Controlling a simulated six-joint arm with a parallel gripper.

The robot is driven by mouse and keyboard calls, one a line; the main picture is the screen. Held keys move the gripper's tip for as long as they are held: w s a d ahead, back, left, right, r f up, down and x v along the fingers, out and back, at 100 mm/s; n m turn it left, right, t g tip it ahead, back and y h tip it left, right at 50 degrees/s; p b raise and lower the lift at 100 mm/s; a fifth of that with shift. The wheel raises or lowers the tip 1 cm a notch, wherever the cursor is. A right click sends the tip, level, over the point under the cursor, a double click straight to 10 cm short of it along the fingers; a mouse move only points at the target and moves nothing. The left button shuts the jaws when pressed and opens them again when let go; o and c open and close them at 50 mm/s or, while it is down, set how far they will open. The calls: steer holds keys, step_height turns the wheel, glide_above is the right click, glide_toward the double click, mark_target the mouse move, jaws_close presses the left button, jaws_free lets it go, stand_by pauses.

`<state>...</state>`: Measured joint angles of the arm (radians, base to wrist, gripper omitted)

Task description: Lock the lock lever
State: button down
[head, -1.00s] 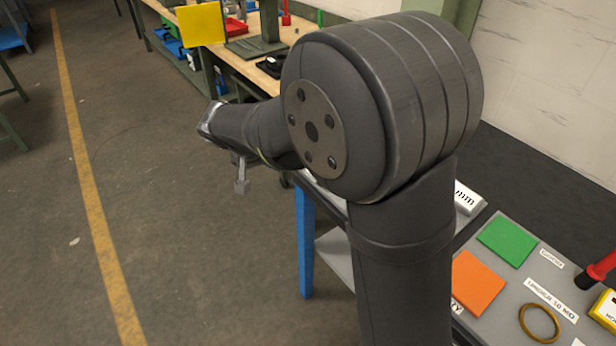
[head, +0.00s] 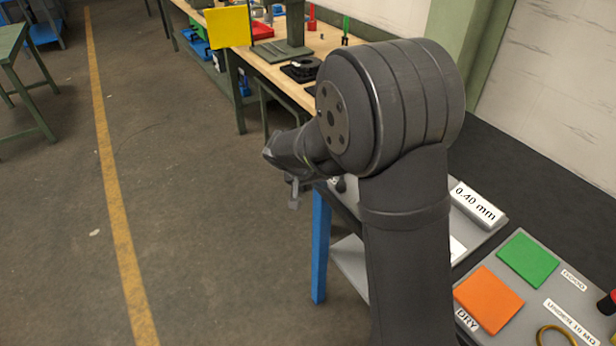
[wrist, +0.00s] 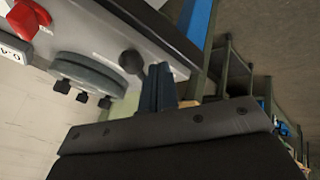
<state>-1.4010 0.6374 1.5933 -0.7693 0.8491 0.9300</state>
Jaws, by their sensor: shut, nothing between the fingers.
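In the wrist view, a black piece with a rounded end (wrist: 131,62) stands out from the grey fixture just left of my fingertips; it may be the lock lever, but I cannot tell for sure. My gripper (wrist: 158,80) is shut and empty, its two dark fingers together close beside that piece; I cannot tell whether they touch it. In the head view my gripper (head: 294,192) shows small at the left of my arm, which hides much of the workbench behind it. No lock lever can be made out there.
In the wrist view, a grey disc (wrist: 88,78) with black knobs and a red knob (wrist: 28,18) sit further left. In the head view, a 0.40 mm block (head: 477,203), an orange pad (head: 488,300) and a green pad (head: 528,260) lie right of my arm. Open floor lies left.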

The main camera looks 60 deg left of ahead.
mark_target(338, 187)
steer(key=shift+w+d+f, duration=0.1)
steer(key=shift+w+d, duration=0.15)
steer(key=shift+w, duration=0.2)
steer(key=shift+w+d+f, duration=0.1)
steer(key=shift+w+d, duration=0.1)
steer(key=shift+w, duration=0.2)
steer(key=shift+w+d+n+y, duration=0.7)
steer(key=shift+w+d+n, duration=0.05)
steer(key=shift+d+n, duration=0.35)
steer(key=shift+w+d+n+g+y, duration=0.45)
steer(key=shift+w+d+n, duration=0.3)
steer(key=shift+w+n, duration=0.3)
steer(key=shift+w+d, duration=0.4)
steer(key=shift+w, duration=0.4)
steer(key=shift+w+d, duration=0.4)
steer(key=shift+w, duration=0.4)
steer(key=shift+w+d, duration=0.1)
steer(key=shift+w, duration=0.05)
steer(key=s, duration=0.3)
steer(key=shift+s+d+r, duration=0.25)
steer(key=shift+s+r, duration=0.15)
steer(key=d+v, duration=0.1)
steer(key=v, duration=0.9)
steer(key=shift+w+d, duration=0.25)
steer(key=shift+w, duration=0.1)
